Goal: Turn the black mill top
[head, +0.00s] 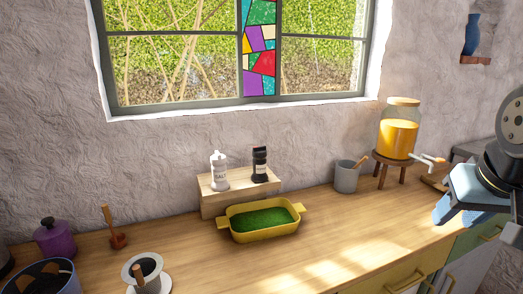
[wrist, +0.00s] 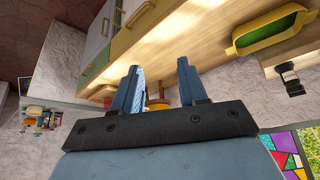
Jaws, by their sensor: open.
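The black mill (head: 260,165) stands upright on a small wooden riser (head: 208,201) against the wall. It also shows at the right of the wrist view (wrist: 290,80), where the picture is turned over. A white mill (head: 219,172) marked as salt stands to its left on the same riser. My gripper (head: 456,212) is at the far right of the head view, well away from the black mill. In the wrist view its two blue fingers (wrist: 158,72) are apart with nothing held between them.
A yellow dish (head: 265,233) with green filling sits in front of the riser. A grey mortar (head: 346,177) and an orange drink dispenser (head: 398,138) stand between the mills and my gripper. A purple pot (head: 54,237) and a white dripper (head: 147,275) are at left. The front-middle counter (head: 340,235) is clear.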

